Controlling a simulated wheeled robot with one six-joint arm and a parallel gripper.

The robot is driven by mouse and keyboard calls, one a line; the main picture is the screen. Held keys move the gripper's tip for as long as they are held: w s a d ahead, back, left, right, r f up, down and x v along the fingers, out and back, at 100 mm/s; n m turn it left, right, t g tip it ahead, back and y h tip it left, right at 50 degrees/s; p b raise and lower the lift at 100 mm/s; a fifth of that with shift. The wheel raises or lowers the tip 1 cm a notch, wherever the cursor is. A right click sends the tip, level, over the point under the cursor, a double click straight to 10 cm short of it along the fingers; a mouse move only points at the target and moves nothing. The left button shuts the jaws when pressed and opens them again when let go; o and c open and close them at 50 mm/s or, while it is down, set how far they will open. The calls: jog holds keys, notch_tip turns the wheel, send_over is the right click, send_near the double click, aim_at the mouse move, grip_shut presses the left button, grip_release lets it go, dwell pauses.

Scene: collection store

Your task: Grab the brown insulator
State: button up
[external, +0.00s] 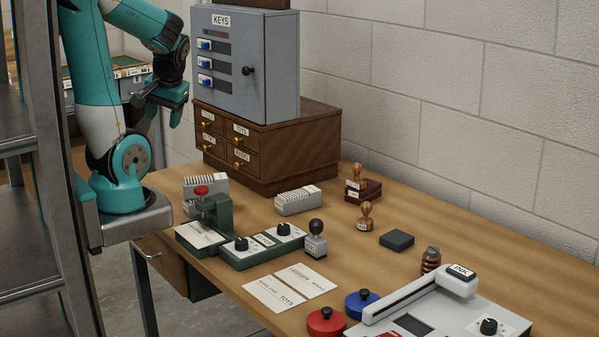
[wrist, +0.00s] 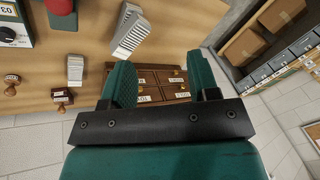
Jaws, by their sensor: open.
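The brown insulator (external: 431,261), a small ribbed dark-brown piece, stands upright on the wooden table (external: 350,250) in the external view. It is right beside the white device with the INK pad, which partly hides its lower part. My gripper (external: 172,106) is far to the upper left of it, raised near the grey key cabinet. In the wrist view my gripper (wrist: 160,82) is open, with its two green fingers apart and nothing held between them. I cannot make out the insulator in the wrist view.
The key cabinet (external: 245,65) stands on a wooden drawer unit (external: 270,148) at the back. A black block (external: 397,240), wooden stamps (external: 365,217), the white INK device (external: 445,310) and red (external: 326,322) and blue (external: 362,303) round tins surround the insulator. Table is bare behind it.

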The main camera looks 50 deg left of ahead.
jog(key=shift+s+a+r, duration=0.1)
jog(key=shift+s, duration=0.05)
jog(key=shift+o, duration=0.2)
jog(key=o, duration=0.3)
jog(key=shift+o, duration=0.2)
